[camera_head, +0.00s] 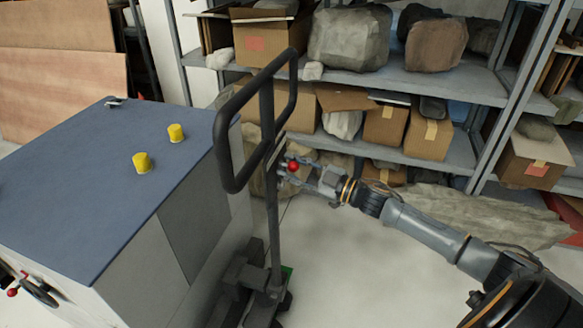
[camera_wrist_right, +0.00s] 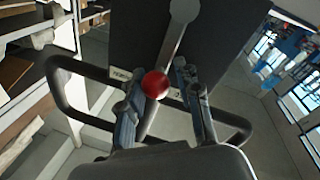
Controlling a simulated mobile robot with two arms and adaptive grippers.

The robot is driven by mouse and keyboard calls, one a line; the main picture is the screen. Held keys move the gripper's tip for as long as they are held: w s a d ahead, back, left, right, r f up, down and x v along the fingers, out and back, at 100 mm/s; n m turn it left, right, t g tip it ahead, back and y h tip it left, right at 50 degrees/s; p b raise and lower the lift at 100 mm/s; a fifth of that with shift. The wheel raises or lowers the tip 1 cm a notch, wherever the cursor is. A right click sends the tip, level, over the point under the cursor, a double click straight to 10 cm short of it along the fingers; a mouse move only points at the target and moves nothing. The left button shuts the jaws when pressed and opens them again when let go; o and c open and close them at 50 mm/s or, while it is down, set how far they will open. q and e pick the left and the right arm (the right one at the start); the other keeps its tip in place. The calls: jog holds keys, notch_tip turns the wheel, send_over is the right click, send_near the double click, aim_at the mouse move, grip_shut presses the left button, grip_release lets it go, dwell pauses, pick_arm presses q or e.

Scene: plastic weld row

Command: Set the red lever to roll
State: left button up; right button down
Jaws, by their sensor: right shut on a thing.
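The red lever has a round red knob (camera_head: 293,166) and stands by the dark upright of a pallet-truck-like handle (camera_head: 268,130). In the right wrist view, the knob (camera_wrist_right: 155,85) is at the end of a grey lever rod (camera_wrist_right: 175,42) that runs up to a round pivot on a dark plate. My right gripper (camera_head: 297,170) reaches in from the right and is shut on the red knob, with a finger (camera_wrist_right: 130,112) on one side and a finger (camera_wrist_right: 197,103) on the other. Small labels on the plate are too small to read. My left gripper is out of view.
A blue-topped cabinet (camera_head: 100,180) with yellow knobs stands left of the handle. It has a dark handwheel (camera_head: 38,292) low at left. Shelves (camera_head: 400,75) with boxes and rocks stand behind. The floor (camera_head: 340,270) right of the handle is clear.

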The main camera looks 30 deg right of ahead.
jog(key=c, duration=1.1)
grip_release()
jog(key=shift+w+d+r, duration=0.15)
jog(key=shift+d+r, duration=0.1)
jog(key=shift+d, duration=0.1)
jog(key=shift+o, duration=0.2)
jog(key=shift+f, duration=0.15)
jog(key=shift+a, duration=0.1)
jog(key=v, duration=1.2)
